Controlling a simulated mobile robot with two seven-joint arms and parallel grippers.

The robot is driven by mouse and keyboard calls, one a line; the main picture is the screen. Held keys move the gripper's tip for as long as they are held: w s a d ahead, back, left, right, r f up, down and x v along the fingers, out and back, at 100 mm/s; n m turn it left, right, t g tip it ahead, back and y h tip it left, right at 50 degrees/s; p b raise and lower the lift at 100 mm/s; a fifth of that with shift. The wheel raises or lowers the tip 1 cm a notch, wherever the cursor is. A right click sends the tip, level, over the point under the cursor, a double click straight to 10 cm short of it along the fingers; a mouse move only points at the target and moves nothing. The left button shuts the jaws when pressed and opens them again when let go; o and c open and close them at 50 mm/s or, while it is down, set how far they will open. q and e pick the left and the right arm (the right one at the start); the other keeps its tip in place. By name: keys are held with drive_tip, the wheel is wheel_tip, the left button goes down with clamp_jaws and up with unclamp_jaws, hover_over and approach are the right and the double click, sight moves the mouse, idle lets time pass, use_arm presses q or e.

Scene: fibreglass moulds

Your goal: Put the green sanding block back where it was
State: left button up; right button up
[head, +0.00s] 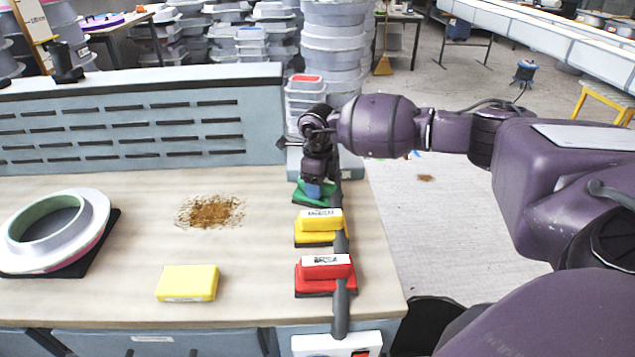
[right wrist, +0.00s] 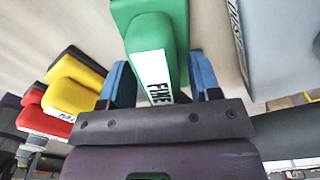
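The green sanding block (head: 300,194) is at the far end of a row of sanding blocks near the table's right edge, partly hidden under my right gripper (head: 313,188). In the right wrist view the green block (right wrist: 155,45) has a white label and sits between the blue fingers of my right gripper (right wrist: 160,85). My left gripper is not in view.
A yellow sanding block (head: 318,220) and a red one (head: 325,268) stand nearer along a dark grey bar (head: 341,300). A yellow sponge-like block (head: 188,283), brown dust (head: 212,211) and a ring-shaped mould (head: 85,225) lie to the left. A perforated panel (head: 140,115) closes the back.

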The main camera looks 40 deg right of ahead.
wheel_tip(320, 180, up, 12)
drive_tip(key=shift+r, duration=0.2)
idle(0.7)
drive_tip(key=shift+s+f, duration=0.1)
idle(0.4)
